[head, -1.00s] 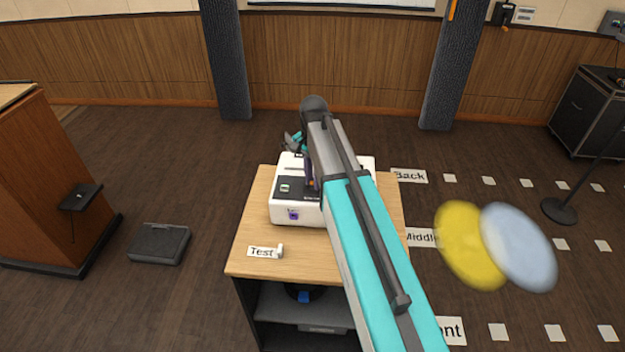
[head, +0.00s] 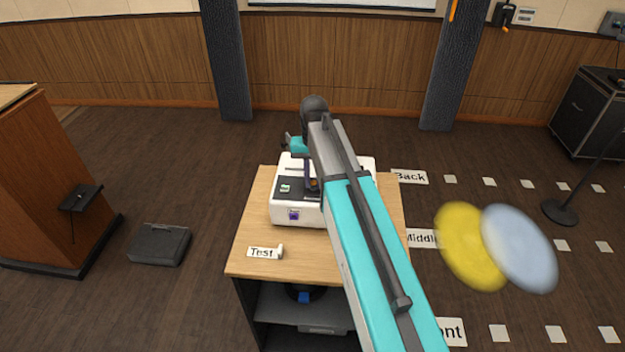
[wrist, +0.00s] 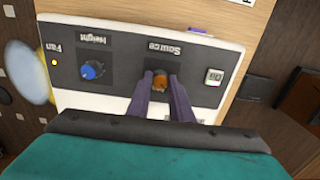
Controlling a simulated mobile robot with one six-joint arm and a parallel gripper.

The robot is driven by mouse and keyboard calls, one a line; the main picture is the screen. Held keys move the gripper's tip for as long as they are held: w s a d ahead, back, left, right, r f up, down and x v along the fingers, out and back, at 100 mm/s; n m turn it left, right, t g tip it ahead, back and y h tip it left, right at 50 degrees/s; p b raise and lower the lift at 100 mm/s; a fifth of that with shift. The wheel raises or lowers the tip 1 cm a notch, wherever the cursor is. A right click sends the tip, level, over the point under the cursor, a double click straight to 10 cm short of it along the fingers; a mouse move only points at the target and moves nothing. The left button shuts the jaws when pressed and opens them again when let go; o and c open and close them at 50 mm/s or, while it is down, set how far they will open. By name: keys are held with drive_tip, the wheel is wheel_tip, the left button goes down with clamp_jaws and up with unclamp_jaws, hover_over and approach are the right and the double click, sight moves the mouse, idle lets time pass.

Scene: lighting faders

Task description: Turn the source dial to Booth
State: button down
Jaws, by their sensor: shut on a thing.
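The source dial (wrist: 160,79) is an orange-brown knob on a dark panel of the white control box (wrist: 118,104), under an upside-down "Source" label in the wrist view. My gripper (wrist: 161,83) has its two purple fingers on either side of the dial, shut on it. In the head view my gripper (head: 311,184) reaches down onto the box (head: 300,212), and my arm covers the box's right part. No Booth mark is readable, and the fingers partly hide the dial, so I cannot tell its setting.
The box stands on a wooden-topped cart (head: 254,234) with a "Test" label (head: 263,252). Blurred yellow (head: 466,250) and pale blue (head: 522,248) discs hang at the right.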

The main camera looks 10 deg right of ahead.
sight(313, 182)
drive_tip(key=shift+w+r, duration=0.1)
drive_tip(key=shift+w, duration=0.1)
drive_tip(key=c, duration=1.6)
unclamp_jaws()
drive_tip(key=shift+s, duration=0.1)
drive_tip(key=shift+r+p, duration=4.1)
drive_tip(key=shift+r, duration=2.75)
